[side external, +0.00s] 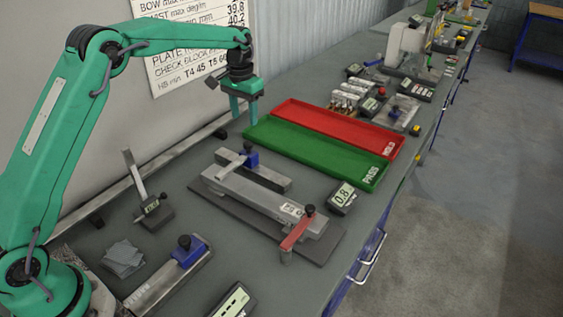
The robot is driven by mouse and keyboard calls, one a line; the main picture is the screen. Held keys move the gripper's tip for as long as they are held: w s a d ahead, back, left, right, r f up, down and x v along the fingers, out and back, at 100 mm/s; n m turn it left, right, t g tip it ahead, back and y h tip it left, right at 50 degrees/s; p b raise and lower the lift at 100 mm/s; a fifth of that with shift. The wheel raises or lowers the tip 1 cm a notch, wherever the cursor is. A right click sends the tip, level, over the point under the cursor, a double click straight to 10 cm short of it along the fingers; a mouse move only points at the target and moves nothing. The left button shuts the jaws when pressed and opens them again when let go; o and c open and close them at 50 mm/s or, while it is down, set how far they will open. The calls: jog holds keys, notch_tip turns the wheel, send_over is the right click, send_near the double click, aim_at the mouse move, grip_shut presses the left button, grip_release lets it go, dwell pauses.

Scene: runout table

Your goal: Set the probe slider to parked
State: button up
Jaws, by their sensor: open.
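My gripper (244,118) is open and empty, held above the back edge of the table beside the left end of the green tray. Its fingers point down. A blue slider with a black knob (249,158) sits on a grey rail (266,178) behind the long grey bar fixture, apart from my gripper and nearer the camera. A second blue slider with a black knob (186,249) sits near the far end of another grey rail (150,289) at the front. I cannot tell which of them is the probe slider, and no parked mark is readable.
A green PASS tray (371,181) and a red HOLD tray (389,149) lie side by side beyond the fixture. A red lever (297,232) and a small display (343,197) are at its right end. An upright gauge (150,208) stands left.

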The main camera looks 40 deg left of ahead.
aim_at(247, 143)
jog(key=shift+w+a+f, duration=0.1)
jog(key=shift+w+f, duration=0.25)
jog(key=shift+f, duration=0.35)
jog(key=shift+f, duration=3.9)
grip_shut()
